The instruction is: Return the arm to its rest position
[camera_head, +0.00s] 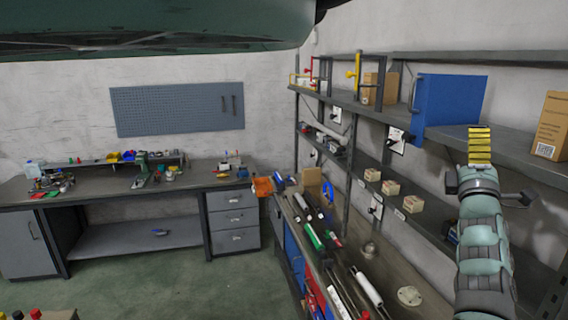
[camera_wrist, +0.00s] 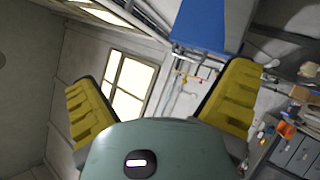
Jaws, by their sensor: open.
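My gripper (camera_head: 480,146) is at the right in the head view, raised on my grey-green arm in front of the upper shelf. Its yellow fingers point upward there. In the wrist view my gripper (camera_wrist: 160,100) shows two yellow fingers spread wide apart. Nothing is between them; the background there is a window and wall. It is open and empty.
A metal shelf rack (camera_head: 400,125) lines the right wall. A blue box (camera_head: 448,100) and a cardboard box (camera_head: 551,126) stand on its upper shelf, either side of my gripper in the picture. A workbench (camera_head: 110,185) stands at the back left. The green floor (camera_head: 190,285) is open.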

